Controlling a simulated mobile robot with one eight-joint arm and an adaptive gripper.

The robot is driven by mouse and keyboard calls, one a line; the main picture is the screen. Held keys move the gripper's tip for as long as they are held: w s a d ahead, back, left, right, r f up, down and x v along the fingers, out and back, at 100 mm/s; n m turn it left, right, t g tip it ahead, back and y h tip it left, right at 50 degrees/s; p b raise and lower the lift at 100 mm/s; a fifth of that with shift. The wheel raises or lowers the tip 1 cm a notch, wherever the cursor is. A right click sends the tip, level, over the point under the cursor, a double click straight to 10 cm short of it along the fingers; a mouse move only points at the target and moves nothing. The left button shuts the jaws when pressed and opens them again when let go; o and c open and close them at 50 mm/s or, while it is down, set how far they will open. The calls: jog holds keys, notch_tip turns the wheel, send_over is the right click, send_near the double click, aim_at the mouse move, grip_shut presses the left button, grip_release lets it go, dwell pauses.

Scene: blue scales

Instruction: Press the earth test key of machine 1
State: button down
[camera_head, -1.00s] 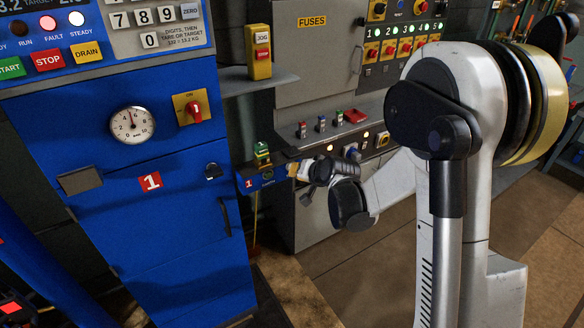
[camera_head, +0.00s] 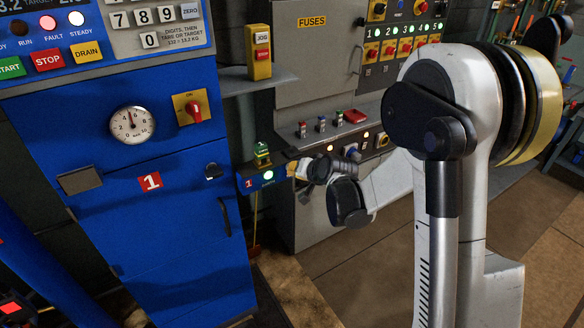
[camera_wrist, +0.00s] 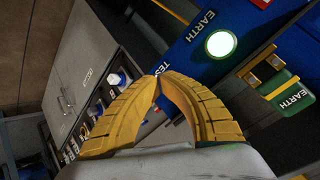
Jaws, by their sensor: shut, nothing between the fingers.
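A blue box marked 1 (camera_head: 248,183) sits on the right side of blue machine 1 (camera_head: 150,240). In the wrist view the blue box (camera_wrist: 188,62) carries a round, brightly lit lamp (camera_wrist: 220,43) beside the word EARTH. Part of the word TEST (camera_wrist: 163,70) shows right at my fingertips. I cannot make out the test key itself; my fingers may hide it. My gripper (camera_wrist: 160,78) is shut and empty, its yellow fingertips meeting over the box by that word. Whether they touch it I cannot tell. In the head view my gripper (camera_head: 296,170) is just right of the box.
A green part marked EARTH (camera_wrist: 290,92) with brass pieces (camera_wrist: 262,70) stands beside the lamp. The grey fuse cabinet (camera_head: 318,60) and its ledge of switches (camera_head: 335,130) stand behind my wrist. A shelf with a yellow JOG box (camera_head: 258,52) is above. Floor is open at the lower right.

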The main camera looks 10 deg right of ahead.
jog(key=shift+s, duration=0.1)
jog(key=shift+s+d, duration=0.25)
jog(key=shift+s, duration=0.45)
jog(key=s, duration=0.1)
jog(key=s+d, duration=0.1)
jog(key=s, duration=0.2)
jog(key=shift+s+d+b, duration=0.3)
jog(key=shift+s+b, duration=0.05)
jog(key=shift+b, duration=0.05)
dwell(0.3)
jog(key=s+a+r+n+g, duration=0.2)
jog(key=s+r, duration=0.6)
jog(key=s, duration=0.4)
jog(key=s+r+n+g+h, duration=0.1)
jog(key=s+r+n+h, duration=0.1)
jog(key=s, duration=1.4)
jog(key=shift+d+n, duration=0.4)
jog(key=shift+d, duration=0.05)
